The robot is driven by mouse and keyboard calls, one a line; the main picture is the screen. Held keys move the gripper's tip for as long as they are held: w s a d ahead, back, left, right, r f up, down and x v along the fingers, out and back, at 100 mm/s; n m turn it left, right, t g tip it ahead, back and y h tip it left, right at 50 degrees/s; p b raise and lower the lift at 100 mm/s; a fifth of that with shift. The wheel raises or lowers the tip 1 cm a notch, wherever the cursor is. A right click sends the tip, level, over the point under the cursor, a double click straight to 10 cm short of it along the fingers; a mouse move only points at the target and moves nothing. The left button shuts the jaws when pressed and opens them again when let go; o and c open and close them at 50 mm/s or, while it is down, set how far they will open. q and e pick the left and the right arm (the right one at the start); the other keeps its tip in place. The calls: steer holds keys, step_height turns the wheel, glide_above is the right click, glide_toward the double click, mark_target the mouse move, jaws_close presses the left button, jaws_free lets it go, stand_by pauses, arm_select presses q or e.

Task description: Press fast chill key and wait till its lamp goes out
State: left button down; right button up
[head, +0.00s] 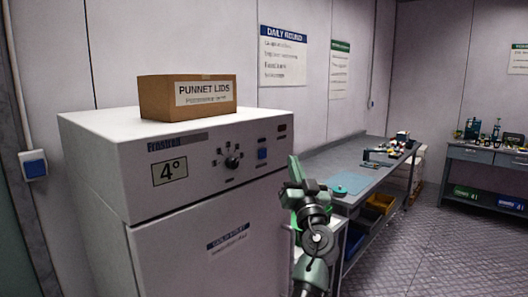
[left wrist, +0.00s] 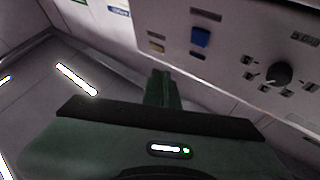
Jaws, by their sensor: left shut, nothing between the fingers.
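The white chiller (head: 90,165) shows a 4° display (head: 170,171), a dial knob (head: 232,162) and a blue key (head: 262,154) on its upper front panel. The blue key also shows in the left wrist view (left wrist: 200,37), with the knob (left wrist: 279,73) to its right. A small dull amber rectangle (left wrist: 157,48) sits beside the key; I cannot tell whether it is a lamp or lit. My left gripper (head: 294,165) is shut and empty, right of the panel in the head view. In the left wrist view its fingers (left wrist: 162,80) appear apart from the key. My right gripper is out of view.
A cardboard box labelled PUNNET LIDS (head: 187,115) sits on the chiller. A grey workbench (head: 345,160) with small items runs along the wall to the right. Another bench (head: 485,155) stands farther right. The floor (head: 430,240) between is clear.

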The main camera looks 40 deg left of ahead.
mark_target(263, 154)
arm_select(q)
steer(key=a, duration=0.7)
steer(key=shift+w+p, duration=0.3)
steer(key=shift+p, duration=0.05)
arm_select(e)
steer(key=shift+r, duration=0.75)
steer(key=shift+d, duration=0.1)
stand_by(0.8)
arm_select(q)
steer(key=shift+a+b, duration=0.45)
steer(key=shift+b, duration=0.1)
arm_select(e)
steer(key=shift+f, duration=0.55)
